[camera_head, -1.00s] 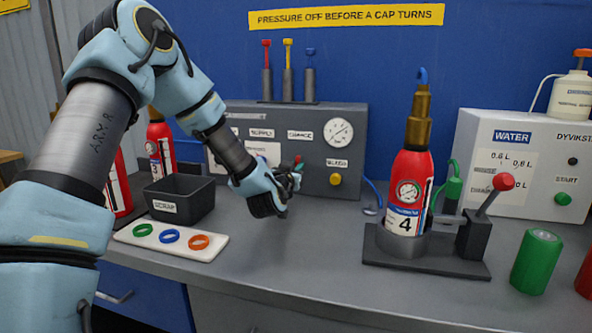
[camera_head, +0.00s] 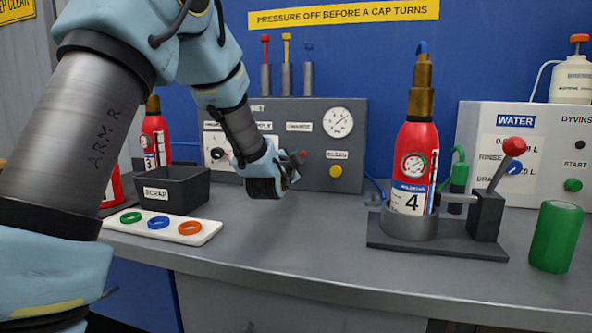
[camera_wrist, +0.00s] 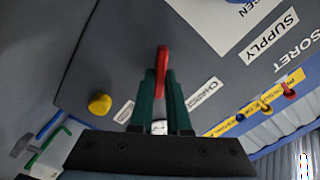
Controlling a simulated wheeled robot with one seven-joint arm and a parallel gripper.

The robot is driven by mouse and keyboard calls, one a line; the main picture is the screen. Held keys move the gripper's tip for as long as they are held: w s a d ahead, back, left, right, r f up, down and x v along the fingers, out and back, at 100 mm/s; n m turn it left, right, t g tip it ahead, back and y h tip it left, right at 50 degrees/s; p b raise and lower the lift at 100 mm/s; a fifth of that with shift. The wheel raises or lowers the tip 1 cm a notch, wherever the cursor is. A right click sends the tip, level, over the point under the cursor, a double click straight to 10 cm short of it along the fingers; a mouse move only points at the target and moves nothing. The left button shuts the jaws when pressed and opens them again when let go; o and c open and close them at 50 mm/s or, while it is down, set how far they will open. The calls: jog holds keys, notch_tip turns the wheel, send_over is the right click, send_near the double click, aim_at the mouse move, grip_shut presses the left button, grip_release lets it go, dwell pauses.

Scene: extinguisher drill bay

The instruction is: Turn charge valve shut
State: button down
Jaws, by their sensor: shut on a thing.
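The charge valve's red handle (camera_wrist: 161,58) stands out from the grey panel in the wrist view, near the CHARGE label (camera_wrist: 203,95). My gripper (camera_wrist: 160,76) has its green fingers closed on either side of the handle. In the head view my gripper (camera_head: 292,170) is at the panel front, below the CHARGE label (camera_head: 299,127), and a small red tip of the handle (camera_head: 303,154) shows past it. The valve's body is mostly hidden by my gripper. A pressure gauge (camera_head: 338,122) is on the panel's right.
A yellow bleed button (camera_head: 335,171) sits right of my gripper. Red extinguisher 4 (camera_head: 413,165) stands upright in a holder with a red-knobbed lever. A scrap bin (camera_head: 178,189) and a white tray with coloured rings (camera_head: 205,232) are at left. The bench middle is clear.

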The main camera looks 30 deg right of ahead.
jog(key=shift+f+m+b, duration=0.15)
jog(key=shift+m+b, duration=0.8)
jog(key=shift+m, duration=0.7)
jog(key=shift+f+m+b, duration=0.1)
jog(key=shift+m+b, duration=0.85)
jog(key=shift+m, duration=0.7)
jog(key=c, duration=0.9)
grip_release()
jog(key=b+v, duration=0.1)
jog(key=v, duration=0.9)
jog(key=shift+s+a, duration=0.25)
jog(key=shift+s, duration=0.1)
jog(key=shift+r, duration=0.1)
